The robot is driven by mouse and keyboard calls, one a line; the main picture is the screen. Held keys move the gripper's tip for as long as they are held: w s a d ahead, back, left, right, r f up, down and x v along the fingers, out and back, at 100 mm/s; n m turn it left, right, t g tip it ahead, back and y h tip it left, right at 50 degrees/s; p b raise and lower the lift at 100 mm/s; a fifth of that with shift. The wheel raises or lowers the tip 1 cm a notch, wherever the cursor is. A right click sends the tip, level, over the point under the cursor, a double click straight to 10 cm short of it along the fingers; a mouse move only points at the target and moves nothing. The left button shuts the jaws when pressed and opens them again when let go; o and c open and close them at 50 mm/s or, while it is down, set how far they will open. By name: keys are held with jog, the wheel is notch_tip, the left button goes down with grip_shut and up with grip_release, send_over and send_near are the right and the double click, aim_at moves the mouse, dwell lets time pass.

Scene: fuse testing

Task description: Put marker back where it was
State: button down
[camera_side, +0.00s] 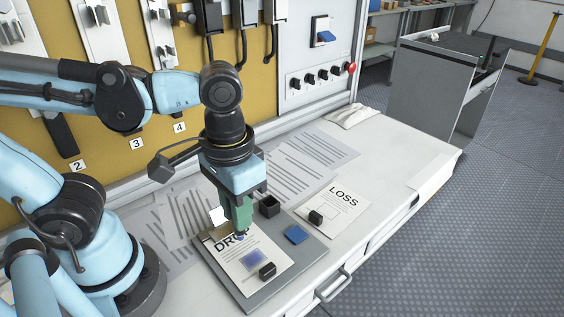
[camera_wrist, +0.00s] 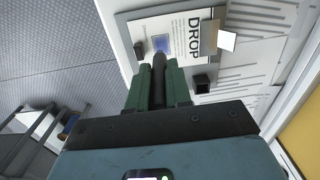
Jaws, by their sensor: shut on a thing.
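My gripper (camera_side: 240,222) is above the clipboard, over the sheet headed DROP (camera_side: 240,272). Its green fingers are shut on a dark marker (camera_wrist: 159,72), which points down toward the sheet in the wrist view. In the side view the fingers hide most of the marker. Whether its tip touches the paper I cannot tell. A blue square (camera_side: 253,260) is on the sheet, just in front of the gripper. A black open-topped holder (camera_side: 269,206) stands on the clipboard to the right of the gripper; it also shows in the wrist view (camera_wrist: 202,84).
The grey clipboard (camera_side: 310,252) also bears a blue pad (camera_side: 297,234) and a small black block (camera_side: 267,270). A LOSS sheet (camera_side: 345,210) with another black block (camera_side: 316,217) lies to the right. Printed papers (camera_side: 300,170) lie behind. The bench's right side is mostly clear.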

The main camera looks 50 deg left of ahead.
jog(key=w+d+r+n, duration=0.1)
jog(key=w+d+r, duration=0.15)
jog(key=w, duration=0.25)
jog(key=shift+n, duration=0.3)
jog(key=shift+w+a+f, duration=1.15)
jog(key=shift+a+f, duration=0.55)
jog(key=shift+f, duration=0.05)
jog(key=shift+w+a+f, duration=1.2)
jog(key=shift+a+f, duration=0.5)
jog(key=shift+f, duration=0.1)
jog(key=shift+w+a+f, duration=1.15)
jog(key=shift+a+f, duration=0.55)
jog(key=shift+f, duration=0.05)
jog(key=c, duration=1.5)
grip_release()
jog(key=shift+f, duration=0.15)
jog(key=o, duration=0.4)
jog(key=shift+o, duration=0.2)
